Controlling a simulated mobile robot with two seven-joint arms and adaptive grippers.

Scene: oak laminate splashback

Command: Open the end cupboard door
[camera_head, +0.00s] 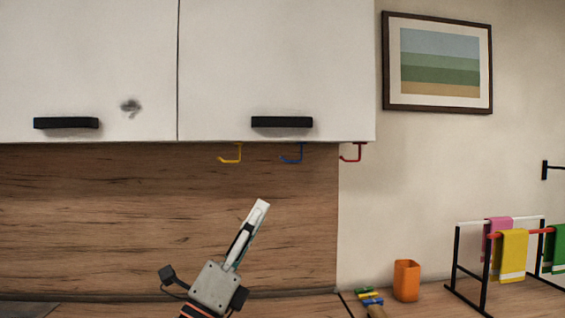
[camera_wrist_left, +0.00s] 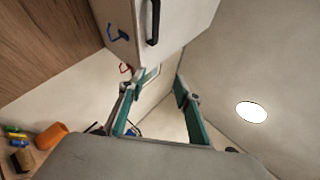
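The end cupboard door (camera_head: 270,60) is the white right-hand wall cupboard door in the head view, and it is shut. Its black bar handle (camera_head: 282,122) lies flat along the door's lower edge. In the left wrist view the handle (camera_wrist_left: 153,22) shows at the top on the white cupboard (camera_wrist_left: 185,20), beyond the fingertips. My left gripper (camera_head: 261,208) points up in front of the wood splashback, below the handle and apart from it. In the left wrist view its green-sided fingers (camera_wrist_left: 157,88) are spread with nothing between them. My right gripper is not in view.
Yellow (camera_head: 231,158), blue (camera_head: 292,156) and red hooks (camera_head: 352,156) hang under the cupboard. A second door (camera_head: 85,60) with its own handle is to the left. An orange cup (camera_head: 406,281) and a towel rack (camera_head: 456,260) stand on the counter at right.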

